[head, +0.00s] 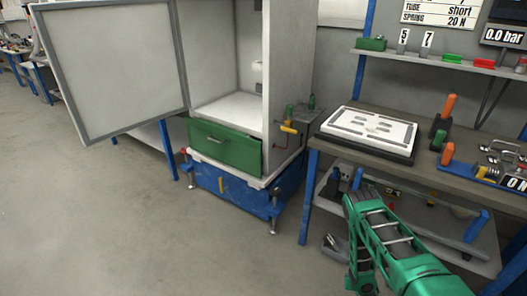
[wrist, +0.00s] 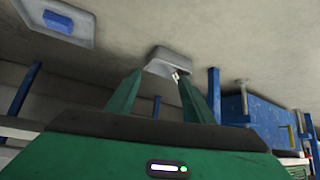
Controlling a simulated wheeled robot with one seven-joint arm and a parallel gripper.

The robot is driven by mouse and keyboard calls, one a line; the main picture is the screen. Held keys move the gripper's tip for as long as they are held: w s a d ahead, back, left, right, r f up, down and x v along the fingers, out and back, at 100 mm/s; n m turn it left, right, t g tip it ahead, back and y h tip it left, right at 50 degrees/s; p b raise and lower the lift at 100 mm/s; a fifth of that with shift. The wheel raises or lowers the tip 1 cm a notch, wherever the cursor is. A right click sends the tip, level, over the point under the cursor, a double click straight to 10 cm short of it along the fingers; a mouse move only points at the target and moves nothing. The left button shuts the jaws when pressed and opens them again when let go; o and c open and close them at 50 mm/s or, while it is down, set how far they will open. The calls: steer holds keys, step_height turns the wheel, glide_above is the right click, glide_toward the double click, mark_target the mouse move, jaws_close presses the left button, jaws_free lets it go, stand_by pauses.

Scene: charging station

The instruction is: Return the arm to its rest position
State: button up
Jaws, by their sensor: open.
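My green arm (head: 390,245) shows in the lower right of the head view, in front of the workbench. Its fingers cannot be made out there. In the wrist view my gripper (wrist: 158,76) has its two green fingers spread apart, with nothing held between them. A small grey bin (wrist: 170,60) shows beyond the fingertips, apart from them as far as I can tell.
The workbench (head: 350,118) with a white-topped panel (head: 370,128) stands beside the arm; its blue leg (head: 309,200) is close. Left of it stands an open cabinet (head: 230,105) with a green drawer (head: 225,146) on a blue base (head: 235,190). The floor (head: 130,235) at left is clear.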

steer(key=w+d+r+g+h, duration=0.1)
steer(key=w+d+r, duration=0.15)
steer(key=r, duration=0.35)
steer(key=w+d+r, duration=0.1)
steer(key=w+r, duration=0.3)
steer(key=r, duration=0.2)
steer(key=s+d+r+m+g, duration=0.2)
steer(key=d+r, duration=0.1)
steer(key=r, duration=1.3)
steer(key=s+d+r+m+g, duration=0.1)
steer(key=s+d+r+g, duration=0.15)
steer(key=r, duration=1.25)
steer(key=s+a+r+m+g, duration=0.1)
steer(key=s+a+r, duration=0.2)
steer(key=s+r, duration=1.5)
steer(key=s+a+r+y, duration=0.1)
steer(key=s+a+r, duration=0.1)
steer(key=s, duration=0.5)
steer(key=s+a+r+g+y, duration=0.1)
steer(key=s+a+r, duration=0.2)
steer(key=s, duration=0.4)
steer(key=s+a+r+g+y, duration=0.1)
steer(key=s+a+r, duration=0.2)
steer(key=s, duration=0.4)
steer(key=shift+s+a+r+y, duration=0.2)
steer(key=shift+s+r+y, duration=0.1)
steer(key=shift+r, duration=0.15)
steer(key=shift+w, duration=0.1)
